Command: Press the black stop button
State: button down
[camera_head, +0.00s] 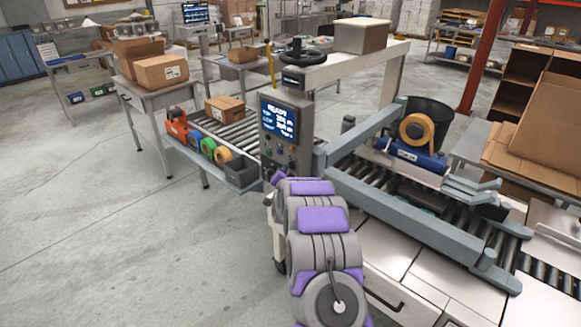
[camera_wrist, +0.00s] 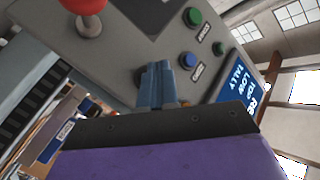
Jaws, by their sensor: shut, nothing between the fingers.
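The grey control panel (camera_head: 270,155) stands on the machine, with a lit blue screen (camera_head: 280,121) and a row of small buttons below it. In the wrist view the panel (camera_wrist: 120,55) fills the upper middle and is tilted. It bears a red mushroom button (camera_wrist: 88,10), a green button (camera_wrist: 192,17), a blue button (camera_wrist: 188,60) and a small dark round one (camera_wrist: 219,48). I cannot clearly make out a black stop button; my fingers hide part of the panel. My gripper (camera_wrist: 157,72) is shut and empty, its blue-grey fingertips close to the panel face; contact is unclear.
A roller conveyor (camera_head: 215,130) with a cardboard box (camera_head: 224,108) runs left of the panel. A tape machine (camera_head: 410,155) with grey side rails stands to the right. Open floor (camera_head: 80,230) lies to the left.

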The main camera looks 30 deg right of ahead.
jog(key=shift+a, duration=0.2)
jog(key=shift+s+a+p, duration=0.15)
jog(key=shift+s+a, duration=0.15)
jog(key=shift+a, duration=0.45)
jog(key=shift+s+a+p, duration=0.2)
jog(key=shift+s+a, duration=0.1)
jog(key=shift+a, duration=0.5)
jog(key=shift+s+a+p, duration=0.15)
jog(key=shift+s+a, duration=0.15)
jog(key=shift+a, duration=0.45)
jog(key=s+a+r+n+g+y, duration=0.3)
jog(key=s+a+r+n+y, duration=0.1)
jog(key=s+a, duration=0.5)
jog(key=s+a+r+n+g+y, duration=0.3)
jog(key=s+a+r+g, duration=0.1)
jog(key=s+a, duration=0.55)
jog(key=s+a+r+n+g, duration=0.1)
jog(key=s+g, duration=0.3)
jog(key=s, duration=1.7)
jog(key=s+a+r+n+g, duration=0.1)
jog(key=s+n+g, duration=0.3)
jog(key=s, duration=1.7)
jog(key=shift+s+a+r+g, duration=0.2)
jog(key=shift+a+r+g, duration=0.2)
jog(key=shift+r+g, duration=0.45)
